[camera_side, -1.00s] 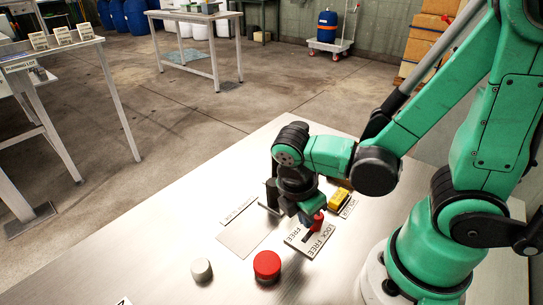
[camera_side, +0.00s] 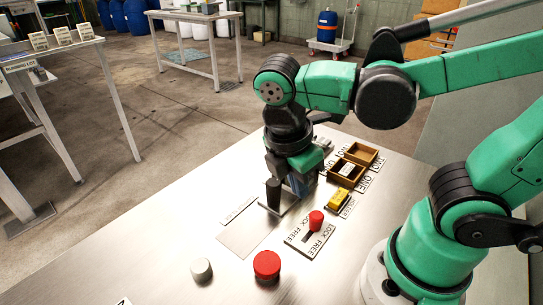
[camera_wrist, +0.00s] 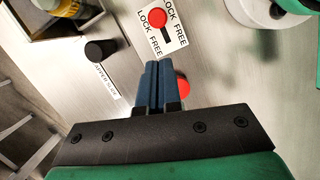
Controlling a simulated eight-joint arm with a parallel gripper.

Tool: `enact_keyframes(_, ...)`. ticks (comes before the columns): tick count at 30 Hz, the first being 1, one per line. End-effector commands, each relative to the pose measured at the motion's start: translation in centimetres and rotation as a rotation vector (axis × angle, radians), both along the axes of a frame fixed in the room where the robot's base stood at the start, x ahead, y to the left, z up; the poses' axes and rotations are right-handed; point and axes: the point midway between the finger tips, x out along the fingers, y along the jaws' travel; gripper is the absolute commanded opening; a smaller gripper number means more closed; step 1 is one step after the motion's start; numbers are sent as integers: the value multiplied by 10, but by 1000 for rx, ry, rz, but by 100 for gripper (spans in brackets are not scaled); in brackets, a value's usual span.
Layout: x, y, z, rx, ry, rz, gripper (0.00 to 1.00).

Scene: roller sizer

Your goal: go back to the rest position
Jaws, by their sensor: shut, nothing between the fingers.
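My gripper (camera_side: 302,183) hangs above the steel table, clear of the work. In the wrist view its blue fingers (camera_wrist: 157,85) are together with nothing between them. Below and in front of it in the side view, a red knob (camera_side: 316,221) sits on the slotted LOCK FREE plate (camera_side: 299,238), near the plate's upper right end. The knob also shows in the wrist view (camera_wrist: 157,17), apart from the fingertips.
A dark post (camera_side: 273,192) is left of the gripper. Open air surrounds the arm above.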

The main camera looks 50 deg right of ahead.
Motion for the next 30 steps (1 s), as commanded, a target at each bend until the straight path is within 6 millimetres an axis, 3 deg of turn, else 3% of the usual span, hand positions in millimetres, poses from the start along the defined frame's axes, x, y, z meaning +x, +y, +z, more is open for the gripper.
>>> enact_keyframes(7,0,0,0,1,-2,-3,0)
enact_keyframes(10,4,-2,-1,27,-58,-80,0)
enact_keyframes(15,29,-12,-3,205,-363,-539,0)
enact_keyframes(21,57,-29,9,475,-665,-1074,0)
enact_keyframes(24,63,-34,14,549,-726,-1195,0)
enact_keyframes(30,64,-34,14,554,-729,-1202,0)
